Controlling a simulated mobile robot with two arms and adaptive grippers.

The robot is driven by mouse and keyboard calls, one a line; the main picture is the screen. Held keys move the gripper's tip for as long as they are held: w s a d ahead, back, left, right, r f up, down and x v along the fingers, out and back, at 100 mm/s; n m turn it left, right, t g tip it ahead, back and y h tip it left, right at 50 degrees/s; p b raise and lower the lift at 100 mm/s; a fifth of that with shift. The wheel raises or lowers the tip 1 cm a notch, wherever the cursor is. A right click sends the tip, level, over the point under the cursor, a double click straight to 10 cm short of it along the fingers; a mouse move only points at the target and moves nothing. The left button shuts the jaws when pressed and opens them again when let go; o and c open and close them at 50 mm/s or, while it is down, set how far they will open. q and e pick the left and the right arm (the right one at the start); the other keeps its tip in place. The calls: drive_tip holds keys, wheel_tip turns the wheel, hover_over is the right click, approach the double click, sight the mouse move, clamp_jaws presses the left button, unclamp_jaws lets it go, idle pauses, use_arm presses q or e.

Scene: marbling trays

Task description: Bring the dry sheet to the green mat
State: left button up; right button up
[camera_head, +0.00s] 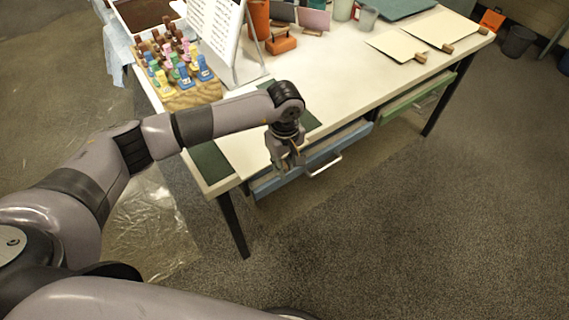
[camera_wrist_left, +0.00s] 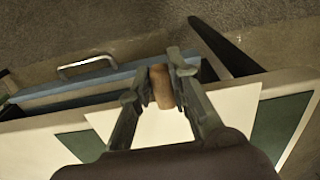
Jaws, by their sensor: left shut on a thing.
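A cream sheet (camera_head: 243,151) lies at the near left part of the white table, with a small wooden grip (camera_wrist_left: 161,87) at its front edge. My left gripper (camera_head: 287,165) is shut on this wooden grip, just at the table's front edge. A dark green mat (camera_head: 208,163) shows on both sides of the sheet, which covers its middle. The left wrist view also shows the mat (camera_wrist_left: 283,118) and the sheet (camera_wrist_left: 228,103). I cannot tell whether the sheet touches the mat. My right gripper is not in view.
Two cream sheets with wooden grips (camera_head: 398,46) lie at the table's right. A blue drawer (camera_head: 320,157) and green drawer (camera_head: 415,98) are under the front edge.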

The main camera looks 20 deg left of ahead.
use_arm(q)
drive_tip(key=o, duration=0.9)
drive_tip(key=shift+c, duration=0.2)
drive_tip(key=o, duration=0.5)
drive_tip(key=shift+r+p, duration=1.7)
drive_tip(key=shift+r, duration=1.85)
